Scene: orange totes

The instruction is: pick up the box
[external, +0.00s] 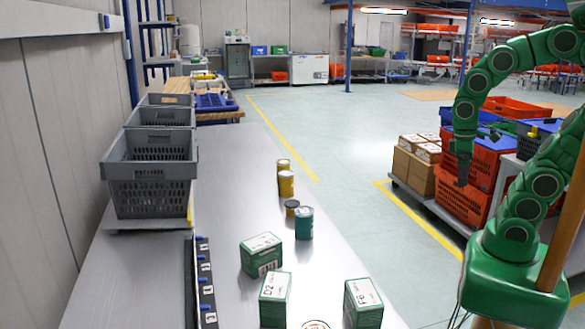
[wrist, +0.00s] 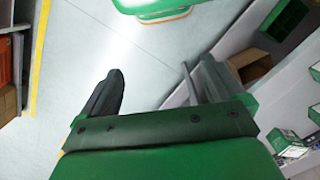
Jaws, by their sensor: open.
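Three green-and-white boxes stand on the metal table in the external view: one at the middle (external: 262,255), one in front of it (external: 275,300), and one to the right (external: 363,304). The task does not say which box is meant. My gripper (external: 462,180) hangs at the right, pointing down, well away from the boxes and beside the orange totes. In the wrist view my gripper (wrist: 158,88) is open, with its two dark fingers apart and nothing between them. Small green-and-white boxes (wrist: 285,142) show at that view's right edge.
A teal can (external: 304,223), a dark low tin (external: 292,208) and yellow cans (external: 286,184) stand behind the boxes. Grey crates (external: 150,170) line the left. Orange totes (external: 470,165) and cardboard boxes (external: 415,165) sit at the right. The table's middle is mostly clear.

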